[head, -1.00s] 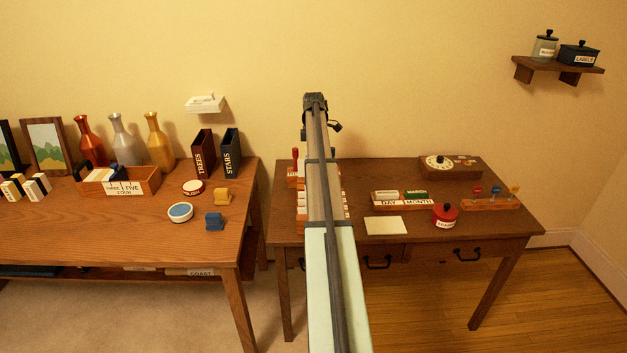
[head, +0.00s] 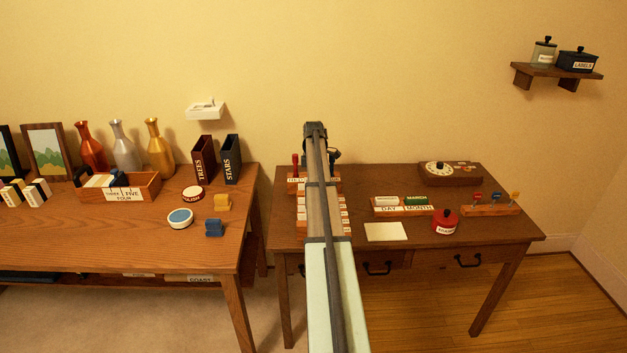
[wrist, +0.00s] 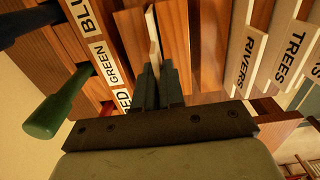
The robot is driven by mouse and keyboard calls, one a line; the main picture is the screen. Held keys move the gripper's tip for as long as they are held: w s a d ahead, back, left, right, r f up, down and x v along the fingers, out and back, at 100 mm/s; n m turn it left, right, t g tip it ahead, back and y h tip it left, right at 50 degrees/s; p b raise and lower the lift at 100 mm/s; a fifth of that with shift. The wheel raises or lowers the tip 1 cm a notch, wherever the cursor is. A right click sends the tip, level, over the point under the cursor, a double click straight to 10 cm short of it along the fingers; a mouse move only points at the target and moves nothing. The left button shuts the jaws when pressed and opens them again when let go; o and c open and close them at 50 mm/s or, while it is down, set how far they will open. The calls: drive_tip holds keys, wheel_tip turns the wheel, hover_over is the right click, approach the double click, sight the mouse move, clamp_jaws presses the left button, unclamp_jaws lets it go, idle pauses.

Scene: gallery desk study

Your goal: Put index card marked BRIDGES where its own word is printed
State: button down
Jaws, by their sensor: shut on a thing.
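My gripper (wrist: 157,88) is shut on a thin pale card (wrist: 153,35), seen almost edge-on in the wrist view; its word cannot be read, so I cannot confirm it is the BRIDGES card. The card stands out beyond the fingertips, among brown wooden faces. To its right, a wooden rack (head: 342,230) has pale printed strips reading RIVERS (wrist: 254,62) and TREES (wrist: 293,58). A strip reading BRIDGES is not visible. In the head view, my arm hides the fingers, the card and much of the rack.
Left in the wrist view is a holder labelled RED, GREEN and BLUE (wrist: 84,15), with a green handle (wrist: 50,118) sticking out close to my gripper.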

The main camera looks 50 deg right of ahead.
drive_tip(key=shift+f, duration=0.15)
drive_tip(key=c, duration=1.2)
unclamp_jaws()
drive_tip(key=shift+c, duration=0.2)
wheel_tip(320, 180, up, 12)
drive_tip(key=shift+r, duration=0.2)
